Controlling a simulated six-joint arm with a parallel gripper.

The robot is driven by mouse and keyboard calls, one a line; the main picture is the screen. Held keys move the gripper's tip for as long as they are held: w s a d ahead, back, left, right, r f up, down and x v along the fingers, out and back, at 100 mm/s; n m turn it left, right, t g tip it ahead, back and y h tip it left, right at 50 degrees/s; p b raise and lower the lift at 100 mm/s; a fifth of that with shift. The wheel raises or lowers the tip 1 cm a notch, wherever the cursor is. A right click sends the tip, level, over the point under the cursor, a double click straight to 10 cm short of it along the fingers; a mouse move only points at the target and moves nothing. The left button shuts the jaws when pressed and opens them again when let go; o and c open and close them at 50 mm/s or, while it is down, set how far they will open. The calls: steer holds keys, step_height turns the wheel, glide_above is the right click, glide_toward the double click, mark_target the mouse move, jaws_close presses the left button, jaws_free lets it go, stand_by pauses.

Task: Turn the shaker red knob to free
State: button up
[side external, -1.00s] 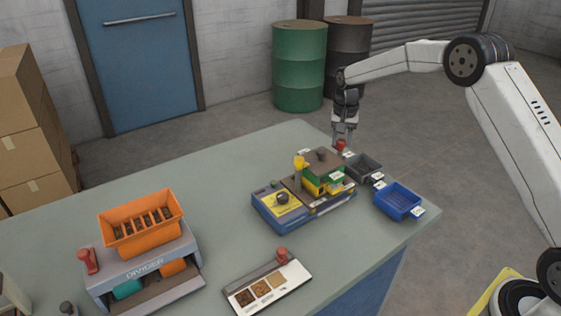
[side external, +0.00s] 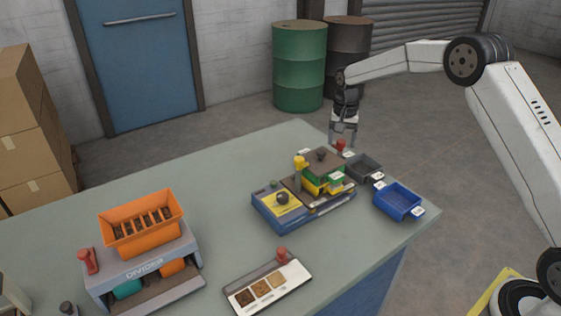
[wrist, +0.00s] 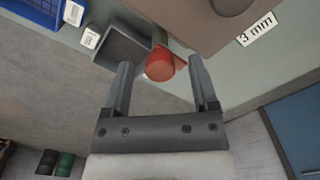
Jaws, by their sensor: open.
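The shaker (side external: 312,188) stands on the table's right part, with a yellow panel on its base and stacked screens on top. Its red knob (side external: 340,145) is at the back right side of the stack. In the wrist view the red knob (wrist: 160,64) shows large, between and just beyond my fingertips. My gripper (side external: 344,140) is at the knob, pointing down; in the wrist view my gripper (wrist: 162,75) is open, one finger on each side, with gaps visible. Whether the knob is at free cannot be read here.
A grey bin (side external: 364,168) and a blue bin (side external: 398,203) stand right of the shaker, close to my gripper. An orange-topped divider (side external: 145,265) stands at the left. A sample board (side external: 268,290) lies in front. The table's back middle is clear.

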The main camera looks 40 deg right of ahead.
mark_target(341, 143)
steer(key=shift+r, duration=0.15)
steer(key=shift+r, duration=3.75)
steer(key=shift+s+a, duration=0.1)
steer(key=shift+s+a+f+n, duration=0.1)
steer(key=shift+s+a+n, duration=0.2)
steer(key=shift+s+a, duration=0.05)
steer(key=s+a+f+n+t, duration=0.1)
steer(key=s+a+f+n, duration=0.1)
steer(key=s, duration=0.7)
steer(key=s+a+f+n, duration=0.3)
steer(key=s+a, duration=0.2)
steer(key=s, duration=0.4)
steer(key=s+a+f+n+t, duration=0.1)
steer(key=s+a+f+n, duration=0.1)
steer(key=s, duration=0.7)
steer(key=shift+a+f+n+t, duration=0.25)
steer(key=shift+a+n+t, duration=0.05)
steer(key=shift+a+n, duration=0.5)
